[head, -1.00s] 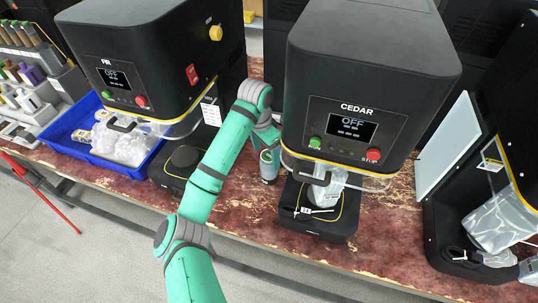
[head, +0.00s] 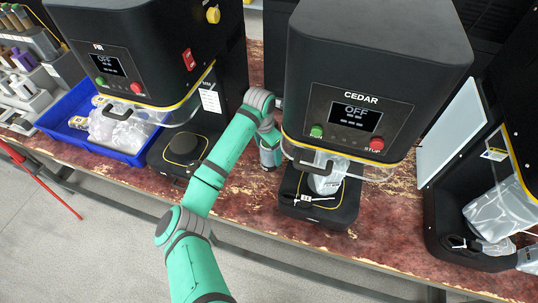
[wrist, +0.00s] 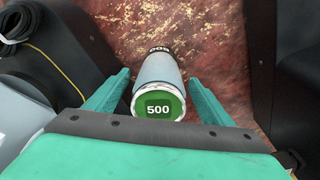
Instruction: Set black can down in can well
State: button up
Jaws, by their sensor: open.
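In the wrist view my gripper (wrist: 158,92) is open, its two green fingers on either side of a grey can (wrist: 158,72) with a green end marked 500. Gaps show between the fingers and the can. In the head view my gripper (head: 269,150) is beside the left of the CEDAR machine, low over the bench; the can is mostly hidden there. No can with a plainly black body shows. A low black round piece (head: 184,145) sits on the FIR machine's base; I cannot tell whether it is a can or part of the machine. No can well is clearly identifiable.
The CEDAR machine (head: 375,60) reads OFF, with a clear guard and a tagged, pale wrapped item (head: 326,180) on its base. The FIR machine (head: 150,50) stands left. A blue bin (head: 75,135) holds clear bags. Bare bench (head: 235,195) lies between the machines.

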jog(key=shift+w+d+f, duration=0.1)
jog(key=shift+d+f, duration=0.1)
jog(key=shift+f, duration=0.75)
jog(key=c, duration=1.7)
